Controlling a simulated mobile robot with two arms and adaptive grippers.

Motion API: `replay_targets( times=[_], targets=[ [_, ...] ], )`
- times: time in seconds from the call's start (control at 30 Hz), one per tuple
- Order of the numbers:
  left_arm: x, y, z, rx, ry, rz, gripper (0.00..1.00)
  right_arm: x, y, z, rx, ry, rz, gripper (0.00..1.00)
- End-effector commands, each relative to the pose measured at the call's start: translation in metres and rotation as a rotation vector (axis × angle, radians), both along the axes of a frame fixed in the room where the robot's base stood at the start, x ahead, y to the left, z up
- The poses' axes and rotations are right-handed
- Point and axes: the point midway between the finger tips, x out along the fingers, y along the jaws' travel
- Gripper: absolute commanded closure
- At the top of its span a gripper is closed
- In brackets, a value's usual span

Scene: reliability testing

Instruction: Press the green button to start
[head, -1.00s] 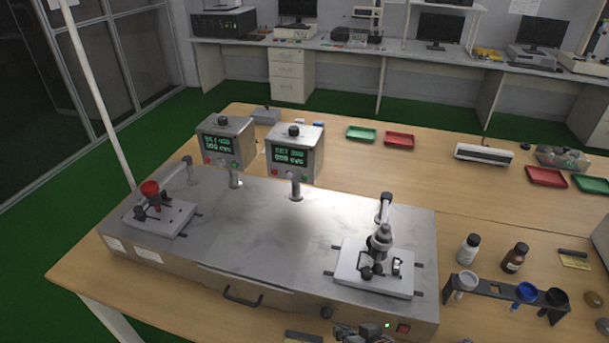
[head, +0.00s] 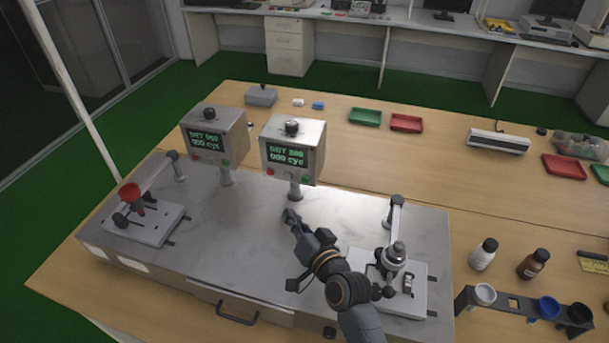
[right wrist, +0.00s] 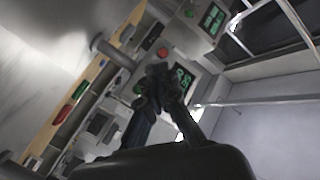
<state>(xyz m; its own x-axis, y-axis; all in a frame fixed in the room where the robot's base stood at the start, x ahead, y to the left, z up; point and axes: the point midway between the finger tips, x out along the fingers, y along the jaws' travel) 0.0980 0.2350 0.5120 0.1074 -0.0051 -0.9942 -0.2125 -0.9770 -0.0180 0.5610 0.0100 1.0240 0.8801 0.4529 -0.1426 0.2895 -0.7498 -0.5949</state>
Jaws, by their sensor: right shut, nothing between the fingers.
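Two grey control boxes stand on posts on the metal test bench (head: 235,240): the left box (head: 238,135) and the right box (head: 318,155). Each has a lit green display, a red button at lower left and a green button at lower right. The right box's green button (head: 306,178) also shows in the right wrist view (right wrist: 138,88). The left box's green button is (head: 225,162). My right gripper (head: 291,216) is shut and empty, over the bench in front of and below the right box, apart from its buttons. It also shows in the right wrist view (right wrist: 158,72). My left gripper is out of view.
A fixture with a red cup (head: 130,191) is at the bench's left end. A second fixture (head: 394,254) is at its right, partly behind my arm. Bottles (head: 484,254) and a rack (head: 520,305) stand further right. The bench middle is mostly clear.

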Motion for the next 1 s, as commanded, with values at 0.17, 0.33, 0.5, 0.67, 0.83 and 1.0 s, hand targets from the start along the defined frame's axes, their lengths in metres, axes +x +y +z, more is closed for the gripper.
replay_targets(
  times=[0.17, 0.33, 0.5, 0.67, 0.83, 1.0],
  targets=[
    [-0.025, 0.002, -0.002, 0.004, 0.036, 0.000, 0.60, 0.000, 0.000, 0.000, -0.001, 0.000, 0.001, 1.00],
    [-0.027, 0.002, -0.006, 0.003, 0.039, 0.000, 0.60, 0.006, -0.002, -0.002, -0.002, 0.000, -0.001, 1.00],
    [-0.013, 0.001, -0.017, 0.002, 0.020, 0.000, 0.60, 0.025, -0.009, -0.003, -0.002, -0.002, 0.000, 1.00],
    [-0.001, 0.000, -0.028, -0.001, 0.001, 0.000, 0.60, 0.048, -0.016, -0.004, -0.003, -0.002, -0.001, 1.00],
    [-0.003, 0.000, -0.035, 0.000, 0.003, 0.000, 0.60, 0.068, -0.022, -0.003, -0.003, 0.000, 0.000, 1.00],
    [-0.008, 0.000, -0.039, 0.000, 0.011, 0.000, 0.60, 0.080, -0.026, -0.001, -0.003, 0.000, 0.000, 1.00]
  ],
)
